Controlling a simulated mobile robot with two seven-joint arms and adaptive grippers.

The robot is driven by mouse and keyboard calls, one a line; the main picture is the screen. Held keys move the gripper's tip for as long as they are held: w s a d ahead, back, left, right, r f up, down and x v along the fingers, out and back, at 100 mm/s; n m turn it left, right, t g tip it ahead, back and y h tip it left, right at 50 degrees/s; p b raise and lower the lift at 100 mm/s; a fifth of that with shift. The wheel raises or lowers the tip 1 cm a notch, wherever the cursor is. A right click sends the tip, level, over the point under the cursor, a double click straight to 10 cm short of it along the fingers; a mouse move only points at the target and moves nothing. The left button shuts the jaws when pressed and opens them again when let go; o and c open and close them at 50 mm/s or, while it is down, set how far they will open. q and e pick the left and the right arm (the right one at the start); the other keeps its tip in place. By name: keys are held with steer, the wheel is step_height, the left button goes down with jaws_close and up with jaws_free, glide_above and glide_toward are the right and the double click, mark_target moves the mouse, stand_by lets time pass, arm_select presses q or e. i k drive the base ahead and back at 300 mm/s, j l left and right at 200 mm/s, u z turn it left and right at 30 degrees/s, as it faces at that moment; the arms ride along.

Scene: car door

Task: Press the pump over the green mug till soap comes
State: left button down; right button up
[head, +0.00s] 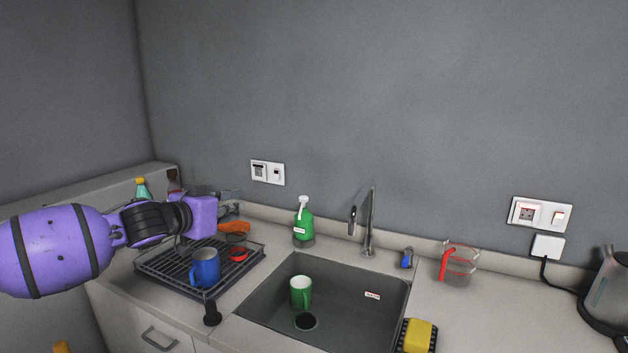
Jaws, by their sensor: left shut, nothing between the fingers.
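A green soap bottle with a white pump head (304,221) stands upright on the counter behind the sink's back left corner. The green mug (301,291) stands in the sink near the drain, below and in front of the bottle, not directly under its spout. My left gripper (232,193) reaches in from the left above the dish rack. It is shut with nothing in it, left of the bottle and apart from it. Its fingers are small and dark here. My right gripper is not in view. I see no soap coming out.
A dish rack (171,281) left of the sink holds a blue mug (204,268) and a red item. A tall faucet (369,222) stands behind the sink (262,309). A yellow sponge (418,334), a measuring jug (459,266) and a kettle (607,290) stand at right.

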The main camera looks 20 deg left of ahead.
mark_target(304, 199)
steer(key=i+l, duration=0.1)
steer(key=i, duration=0.3)
steer(key=i+l, duration=0.1)
steer(key=i, duration=0.35)
